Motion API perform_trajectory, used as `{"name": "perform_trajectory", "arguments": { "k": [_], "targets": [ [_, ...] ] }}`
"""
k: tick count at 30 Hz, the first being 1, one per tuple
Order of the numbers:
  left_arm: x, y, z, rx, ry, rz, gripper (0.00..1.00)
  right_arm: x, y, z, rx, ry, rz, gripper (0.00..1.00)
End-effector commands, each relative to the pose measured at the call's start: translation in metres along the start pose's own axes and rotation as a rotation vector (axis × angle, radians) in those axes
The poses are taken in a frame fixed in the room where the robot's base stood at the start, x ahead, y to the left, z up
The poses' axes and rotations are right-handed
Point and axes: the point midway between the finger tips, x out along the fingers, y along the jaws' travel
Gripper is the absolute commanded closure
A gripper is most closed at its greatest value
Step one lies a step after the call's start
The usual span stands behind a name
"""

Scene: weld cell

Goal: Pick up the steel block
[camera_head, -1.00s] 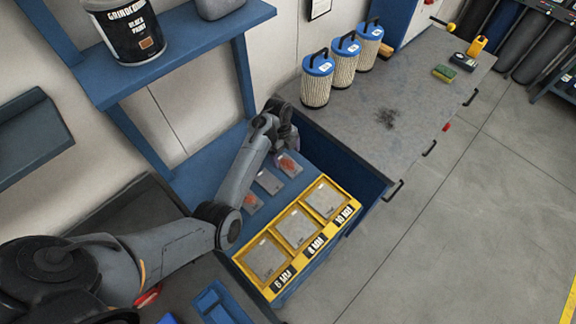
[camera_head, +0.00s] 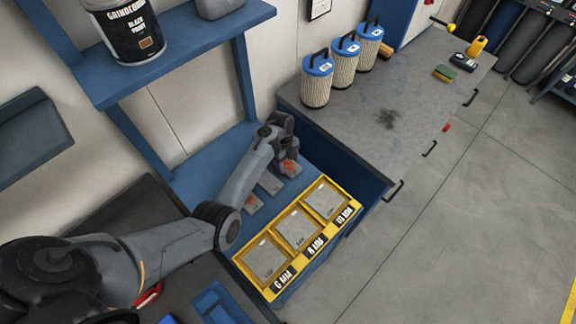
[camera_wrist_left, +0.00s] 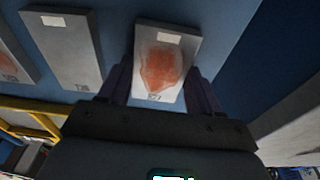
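Three flat grey steel blocks lie in a row on the blue surface. The far block (camera_head: 292,170) has an orange rust patch; it also shows between my fingers in the left wrist view (camera_wrist_left: 165,62). The middle block (camera_head: 270,184) is plain, also in the left wrist view (camera_wrist_left: 66,45). The near block (camera_head: 251,204) has rust and is partly hidden by my arm. My left gripper (camera_head: 287,150) is at the far block. In the left wrist view its fingers (camera_wrist_left: 160,90) stand open, one on each side; contact is unclear. My right gripper is not visible.
A yellow tray (camera_head: 240,262) with three plate compartments marked 6, 8 and 10 MM stands in front of the blocks. A grey bench (camera_head: 400,140) with filter canisters (camera_head: 318,85) lies to the right. A blue shelf (camera_head: 170,60) hangs above.

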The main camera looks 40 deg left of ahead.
Motion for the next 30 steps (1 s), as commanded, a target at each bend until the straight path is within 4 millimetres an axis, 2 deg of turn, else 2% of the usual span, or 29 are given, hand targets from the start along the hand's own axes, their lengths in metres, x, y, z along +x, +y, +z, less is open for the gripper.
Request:
{"name": "perform_trajectory", "arguments": {
  "k": [1,9,11,23,30],
  "targets": [
    [0.0,0.0,0.0,0.0,0.0,0.0,0.52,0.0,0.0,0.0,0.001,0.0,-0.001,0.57],
    [0.0,0.0,0.0,0.0,0.0,0.0,0.94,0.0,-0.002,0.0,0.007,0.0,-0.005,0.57],
    [0.0,0.0,0.0,0.0,0.0,0.001,1.0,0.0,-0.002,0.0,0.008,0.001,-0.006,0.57],
    [-0.005,-0.001,-0.001,0.0,-0.001,-0.004,1.0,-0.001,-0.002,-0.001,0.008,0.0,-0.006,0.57],
    [-0.024,-0.002,-0.004,0.001,0.0,-0.005,1.0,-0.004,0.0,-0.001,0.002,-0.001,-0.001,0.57]
  ]
}}
